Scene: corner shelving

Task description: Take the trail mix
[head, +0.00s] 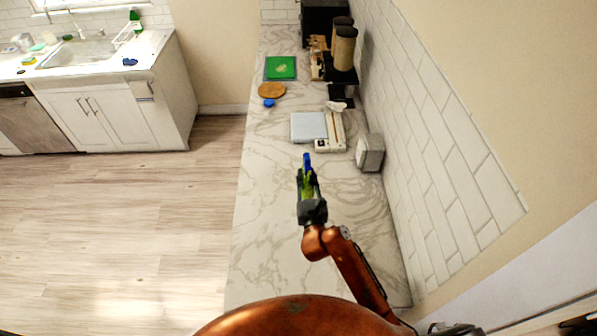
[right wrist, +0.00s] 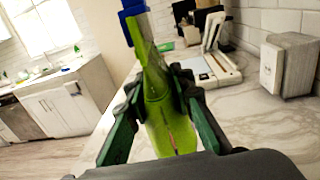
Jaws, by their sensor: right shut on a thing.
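A slim lime-green pack with a blue end, which I take for the trail mix (right wrist: 160,115), stands up between the fingers of my right gripper (right wrist: 152,100). No label on it is readable. The fingers are closed on its sides. In the head view my right gripper (head: 309,190) holds the trail mix (head: 306,182) above the marble counter, with the blue end pointing away from me. The gripper hides the pack's lower part. My left gripper is not in view.
On the marble counter (head: 275,200), beyond the gripper, stand a white scale-like appliance (head: 310,127) and a grey box (head: 370,152) by the tiled wall. Farther back are a green board (head: 281,68), a round wooden board (head: 271,90) and dark canisters (head: 345,48). The near-left counter is clear.

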